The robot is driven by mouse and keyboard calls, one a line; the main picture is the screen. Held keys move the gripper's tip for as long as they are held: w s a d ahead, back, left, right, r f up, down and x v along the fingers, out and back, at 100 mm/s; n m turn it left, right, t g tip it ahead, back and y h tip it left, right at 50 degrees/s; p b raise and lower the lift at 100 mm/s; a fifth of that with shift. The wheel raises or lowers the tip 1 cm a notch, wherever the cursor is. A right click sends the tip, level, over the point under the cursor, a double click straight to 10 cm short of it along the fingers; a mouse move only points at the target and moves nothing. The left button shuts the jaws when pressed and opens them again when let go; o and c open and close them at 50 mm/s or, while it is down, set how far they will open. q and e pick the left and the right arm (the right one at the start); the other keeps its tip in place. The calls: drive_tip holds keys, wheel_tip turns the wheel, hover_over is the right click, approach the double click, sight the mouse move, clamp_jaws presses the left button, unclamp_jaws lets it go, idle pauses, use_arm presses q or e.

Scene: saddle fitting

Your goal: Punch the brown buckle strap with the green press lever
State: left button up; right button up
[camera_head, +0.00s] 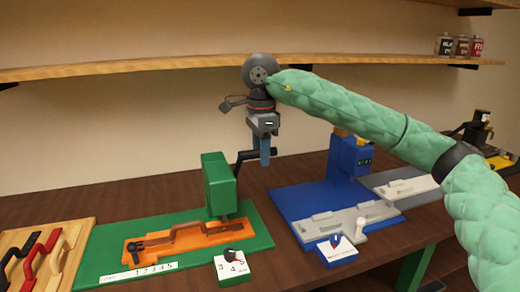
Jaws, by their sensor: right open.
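The green press (219,186) stands on a green base at the centre-left. A brown buckle strap (200,231) lies in the orange tray (165,254) on that base, with its right end near the press head. The dark press lever (245,156) sticks out from the right side of the press. My right gripper (265,158) points down at the lever's outer end, its jaws open. I cannot tell whether the lever's end lies between the fingers or behind them. My left gripper is out of view.
A white numbered dial (235,268) sits at the green base's front. A wooden rack (75,272) with several straps stands at the left. A blue machine (348,156) with grey plates stands to the right. A shelf (150,66) runs along the wall behind.

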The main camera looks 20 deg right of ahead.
drive_tip(key=shift+r+p, duration=0.95)
drive_tip(key=shift+r, duration=2)
